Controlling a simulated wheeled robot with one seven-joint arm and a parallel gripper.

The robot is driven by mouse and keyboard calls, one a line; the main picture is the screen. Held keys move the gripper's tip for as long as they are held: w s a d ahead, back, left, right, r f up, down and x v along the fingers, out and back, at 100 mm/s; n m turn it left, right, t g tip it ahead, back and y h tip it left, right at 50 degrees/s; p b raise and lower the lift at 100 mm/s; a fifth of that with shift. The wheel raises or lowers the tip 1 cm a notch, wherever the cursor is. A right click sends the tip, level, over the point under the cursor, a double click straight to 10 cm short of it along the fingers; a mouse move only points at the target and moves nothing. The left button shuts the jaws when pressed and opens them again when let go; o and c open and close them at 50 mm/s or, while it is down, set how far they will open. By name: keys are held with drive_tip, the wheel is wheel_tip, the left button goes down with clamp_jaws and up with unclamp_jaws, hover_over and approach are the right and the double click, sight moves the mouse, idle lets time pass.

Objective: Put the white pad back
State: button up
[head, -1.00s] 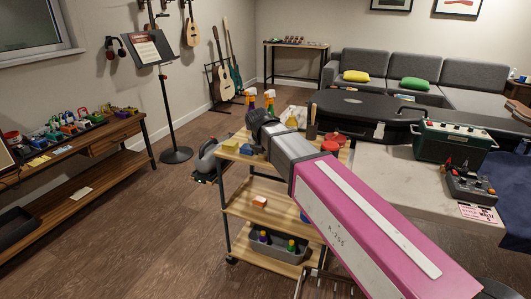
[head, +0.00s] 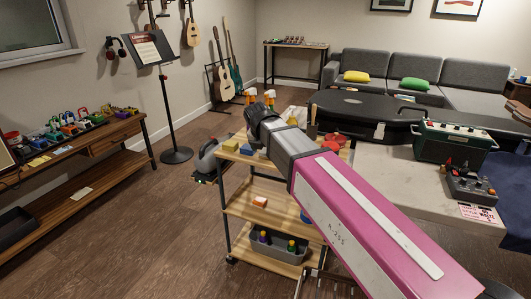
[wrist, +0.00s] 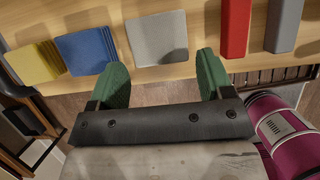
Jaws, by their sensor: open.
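A pale grey-white pad (wrist: 157,38) lies on the wooden top in the wrist view, right of a blue pad (wrist: 85,50) and a yellow pad (wrist: 33,62). My gripper (wrist: 161,75) has its green fingertips wide apart, with nothing held between them. The near edge of the white pad appears between the tips; I cannot tell the height gap. In the head view my gripper (head: 256,122) is over the wooden cart's top (head: 236,163), by the yellow pad (head: 230,146) and the blue pad (head: 246,149). My arm seems to hide the white pad there.
A red block (wrist: 235,25) and a grey block (wrist: 283,25) lie right of the white pad. Spray bottles (head: 269,96) and red round items (head: 330,143) stand on the cart. A grey bin (head: 275,246) sits on its lower shelf. Open floor lies left of the cart.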

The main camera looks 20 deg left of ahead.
drive_tip(key=v, duration=0.9)
drive_tip(key=shift+r, duration=0.2)
